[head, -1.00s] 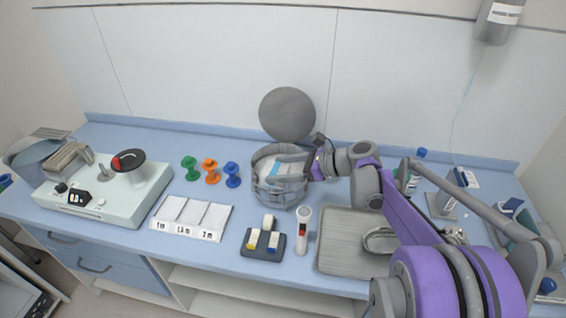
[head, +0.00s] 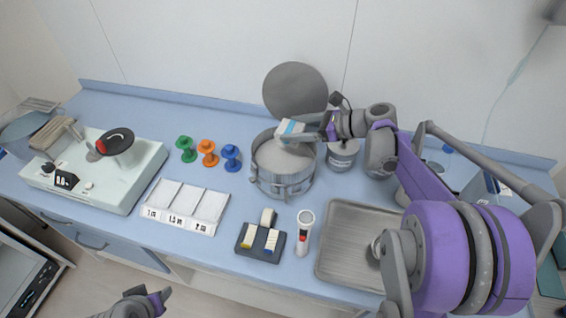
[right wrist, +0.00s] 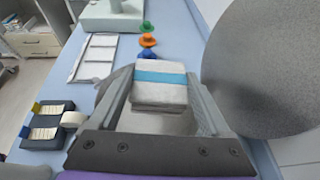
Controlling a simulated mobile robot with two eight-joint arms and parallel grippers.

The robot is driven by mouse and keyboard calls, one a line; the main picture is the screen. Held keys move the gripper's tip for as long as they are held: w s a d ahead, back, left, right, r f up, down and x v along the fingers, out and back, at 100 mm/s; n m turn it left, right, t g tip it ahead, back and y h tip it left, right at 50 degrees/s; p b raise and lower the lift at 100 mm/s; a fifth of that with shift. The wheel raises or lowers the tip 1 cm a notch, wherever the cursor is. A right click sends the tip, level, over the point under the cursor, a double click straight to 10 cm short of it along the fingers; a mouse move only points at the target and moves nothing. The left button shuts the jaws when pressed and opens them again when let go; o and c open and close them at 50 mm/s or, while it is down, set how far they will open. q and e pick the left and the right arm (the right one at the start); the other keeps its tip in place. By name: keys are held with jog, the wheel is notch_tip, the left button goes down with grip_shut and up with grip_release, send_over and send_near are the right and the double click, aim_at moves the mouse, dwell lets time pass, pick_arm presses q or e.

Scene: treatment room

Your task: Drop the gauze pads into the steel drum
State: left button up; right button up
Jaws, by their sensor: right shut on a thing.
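The steel drum (head: 283,184) stands open on the counter, with its round grey lid (head: 295,88) upright behind it. My right gripper (head: 304,129) is shut on a white gauze pad stack (head: 289,129) with a blue band. It holds the stack above the far part of the drum's opening. In the right wrist view the gauze stack (right wrist: 160,82) sits between the two fingers, and the lid (right wrist: 268,70) is close on the right. My left gripper (head: 150,301) shows only partly at the bottom edge; its jaws are unclear.
A steel tray (head: 345,245) lies right of the drum, with a grey jar (head: 342,156) behind. A tape holder (head: 262,240), a white tube (head: 304,232), a labelled white tray (head: 185,207) and green, orange and blue spools (head: 231,158) stand left and in front.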

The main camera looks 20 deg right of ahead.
jog(key=shift+f+b, duration=1.05)
jog(key=shift+f, duration=1.3)
pick_arm(q)
jog(key=f, duration=0.1)
jog(key=s+f, duration=0.1)
jog(key=f, duration=0.1)
jog(key=shift+s+f, duration=0.15)
pick_arm(e)
jog(key=o, duration=1.1)
pick_arm(q)
jog(key=shift+s+f, duration=0.1)
jog(key=shift+f, duration=0.3)
pick_arm(e)
jog(key=shift+o, duration=0.2)
jog(key=v, duration=1.1)
jog(key=shift+w, duration=0.1)
